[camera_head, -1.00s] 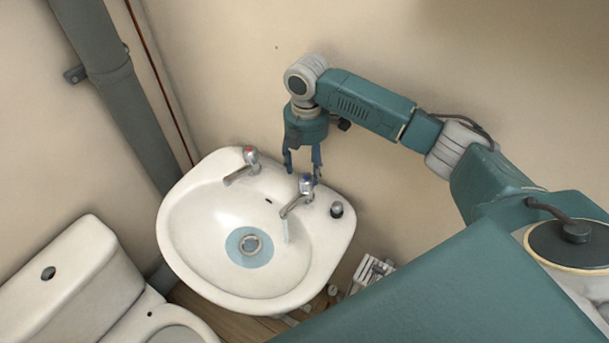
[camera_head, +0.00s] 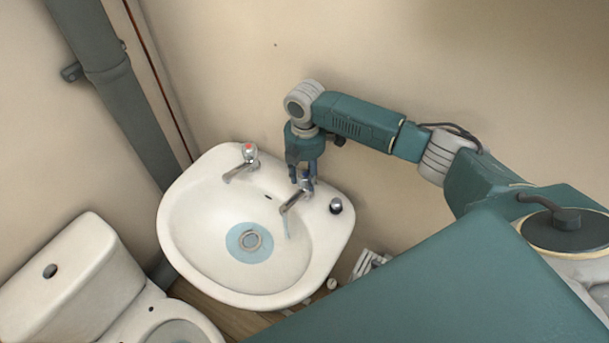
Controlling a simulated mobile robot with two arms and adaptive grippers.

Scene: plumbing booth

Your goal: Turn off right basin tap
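The right basin tap (camera_head: 294,200) is chrome with a blue-marked head and stands on the back right rim of the white basin (camera_head: 200,232). A thin stream of water (camera_head: 286,228) runs from its spout. My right gripper (camera_head: 303,180) points down over the tap head, with a finger on each side of it. The fingers are small and partly hidden, so I cannot tell whether they press on the head. The left tap (camera_head: 243,163) has a red mark and stands apart. My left gripper is not in view.
A dark-topped round fitting (camera_head: 336,206) sits on the rim right of the tap. A white toilet (camera_head: 75,285) stands at lower left, and a grey pipe (camera_head: 125,95) runs up the wall. A white slatted object (camera_head: 367,264) lies below the basin's right side.

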